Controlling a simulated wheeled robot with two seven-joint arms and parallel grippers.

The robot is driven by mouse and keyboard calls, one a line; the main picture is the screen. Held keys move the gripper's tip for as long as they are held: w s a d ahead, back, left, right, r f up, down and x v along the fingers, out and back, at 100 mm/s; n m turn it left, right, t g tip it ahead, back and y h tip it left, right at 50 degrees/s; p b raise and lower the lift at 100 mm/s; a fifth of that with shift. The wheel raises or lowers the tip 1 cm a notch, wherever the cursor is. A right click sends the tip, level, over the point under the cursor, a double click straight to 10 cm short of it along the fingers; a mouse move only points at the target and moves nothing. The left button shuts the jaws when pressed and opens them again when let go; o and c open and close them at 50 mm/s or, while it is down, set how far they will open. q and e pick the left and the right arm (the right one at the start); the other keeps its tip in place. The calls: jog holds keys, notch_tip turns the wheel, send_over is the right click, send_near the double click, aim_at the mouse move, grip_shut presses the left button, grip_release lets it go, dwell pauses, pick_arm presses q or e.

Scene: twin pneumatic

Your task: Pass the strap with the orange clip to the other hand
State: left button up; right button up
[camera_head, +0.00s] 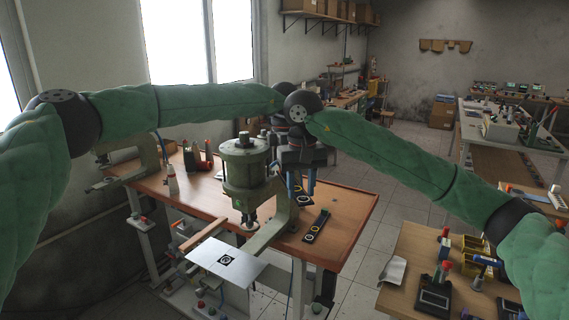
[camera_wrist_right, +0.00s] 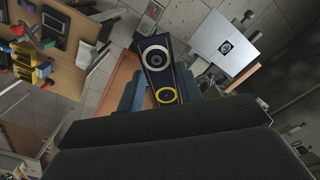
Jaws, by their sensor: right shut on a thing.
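My right gripper (camera_head: 301,185) points down over the brown workbench, its two blue fingers a little apart. It also shows in the right wrist view (camera_wrist_right: 159,92). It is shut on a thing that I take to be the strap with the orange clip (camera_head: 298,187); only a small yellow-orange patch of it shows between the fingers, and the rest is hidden. My left gripper is hidden behind the wrists.
A green-grey press (camera_head: 243,170) stands on the workbench (camera_head: 350,205), close left of my right gripper. A pale plate with a round mark (camera_head: 215,262) sits at the bench front. A second table (camera_head: 405,245) with yellow bins stands at right. Bench room is clear right of the strip.

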jog(key=o, duration=1.1)
jog(key=shift+w, duration=0.1)
jog(key=shift+c, duration=0.2)
jog(key=shift+r, duration=0.1)
